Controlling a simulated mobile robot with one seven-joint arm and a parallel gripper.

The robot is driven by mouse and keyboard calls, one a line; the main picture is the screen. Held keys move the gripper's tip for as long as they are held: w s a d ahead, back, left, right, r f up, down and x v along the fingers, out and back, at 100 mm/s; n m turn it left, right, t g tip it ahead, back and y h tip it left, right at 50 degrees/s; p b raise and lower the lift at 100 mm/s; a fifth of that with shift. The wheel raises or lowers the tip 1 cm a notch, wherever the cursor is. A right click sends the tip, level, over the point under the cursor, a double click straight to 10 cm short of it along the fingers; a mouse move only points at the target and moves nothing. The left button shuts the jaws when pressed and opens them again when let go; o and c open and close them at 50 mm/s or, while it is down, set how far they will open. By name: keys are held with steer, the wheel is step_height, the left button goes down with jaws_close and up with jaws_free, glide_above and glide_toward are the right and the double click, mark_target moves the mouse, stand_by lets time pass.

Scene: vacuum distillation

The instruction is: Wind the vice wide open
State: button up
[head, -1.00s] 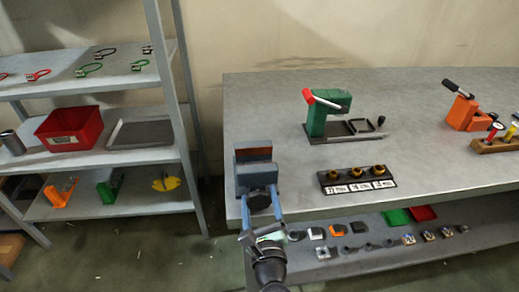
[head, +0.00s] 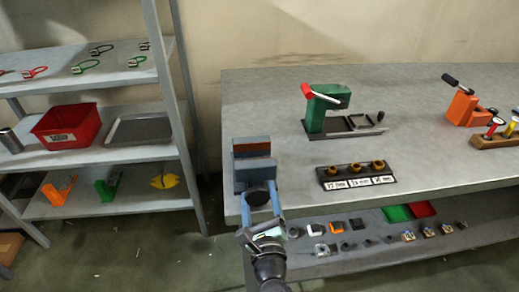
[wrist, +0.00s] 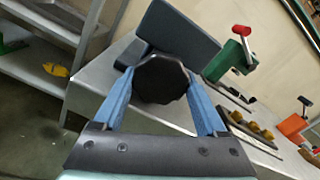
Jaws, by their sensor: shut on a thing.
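The blue vice (head: 252,145) stands at the left front corner of the workbench. A reddish-brown band shows between its upper blocks; how wide its jaws stand apart is hard to tell. Its dark round knob (head: 257,190) faces the front, and in the wrist view the faceted black knob (wrist: 160,79) is in the middle. My gripper (head: 262,199) reaches it from the front, beyond the bench edge. In the wrist view, the two blue fingers of my gripper (wrist: 161,92) are shut on the knob, one on each side. The vice's grey block (wrist: 182,32) shows behind it.
A green press (head: 322,112) and a rack with several brass-coloured pieces (head: 357,182) stand to the right on the workbench (head: 430,160). An orange tool (head: 462,108) is farther right. A shelf unit (head: 130,158) stands left, across a gap. Small parts lie on the shelf below.

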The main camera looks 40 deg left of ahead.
steer(key=shift+a+r+n, duration=0.15)
steer(key=shift+r+n, duration=0.25)
steer(key=shift+n, duration=0.1)
